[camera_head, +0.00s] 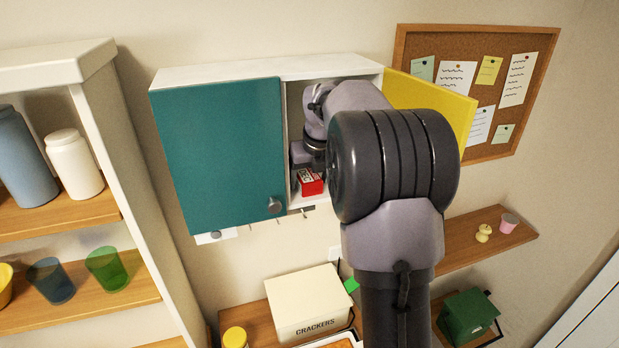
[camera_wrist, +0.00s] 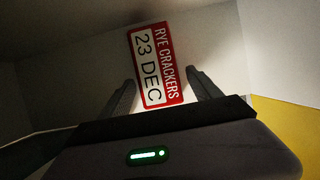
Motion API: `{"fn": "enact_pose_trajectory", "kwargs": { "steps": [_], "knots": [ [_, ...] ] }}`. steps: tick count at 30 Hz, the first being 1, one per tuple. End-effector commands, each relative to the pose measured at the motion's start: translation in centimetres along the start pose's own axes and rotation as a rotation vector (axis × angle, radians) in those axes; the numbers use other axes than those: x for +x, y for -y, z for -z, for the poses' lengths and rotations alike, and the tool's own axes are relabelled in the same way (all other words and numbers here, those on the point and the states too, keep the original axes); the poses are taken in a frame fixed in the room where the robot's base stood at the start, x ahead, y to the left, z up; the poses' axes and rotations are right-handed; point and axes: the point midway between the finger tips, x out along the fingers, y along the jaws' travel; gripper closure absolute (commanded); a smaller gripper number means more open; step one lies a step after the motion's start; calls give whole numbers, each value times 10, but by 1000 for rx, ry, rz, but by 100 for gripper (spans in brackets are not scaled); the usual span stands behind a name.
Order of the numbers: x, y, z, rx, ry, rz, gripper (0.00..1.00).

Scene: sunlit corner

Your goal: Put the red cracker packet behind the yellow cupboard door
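The red cracker packet (camera_head: 311,182), with a white label, is in the right compartment of the wall cupboard (camera_head: 260,70), low down near its front edge. In the wrist view the packet (camera_wrist: 157,65) reads "RYE CRACKERS 23 DEC". The yellow door (camera_head: 430,105) stands open to the right. My gripper (camera_wrist: 161,84) is inside that compartment, its fingers apart on either side of the packet, with narrow gaps showing between them and it. My arm hides much of the compartment in the head view, and its fingertips are not clear there.
The teal door (camera_head: 225,155) at left is shut. Hooks hang under the cupboard. Below stand a crackers box (camera_head: 305,300) and a yellow-lidded jar (camera_head: 235,338). A shelf (camera_head: 490,240) at right holds small items; a corkboard (camera_head: 480,85) hangs behind the yellow door. A shelf unit (camera_head: 110,150) is at left.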

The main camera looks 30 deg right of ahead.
Motion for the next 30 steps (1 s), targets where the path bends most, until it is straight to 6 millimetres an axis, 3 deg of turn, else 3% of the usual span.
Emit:
{"fn": "enact_pose_trajectory", "kwargs": {
  "steps": [8,11,18,21,30],
  "knots": [
    [-3,0,-1,0,0,0,28],
    [-15,0,-2,-1,4,2,28],
    [-67,0,-2,1,4,1,28],
    [-76,0,-1,0,0,1,28],
    [-78,0,-1,0,0,0,28]
  ]
}}
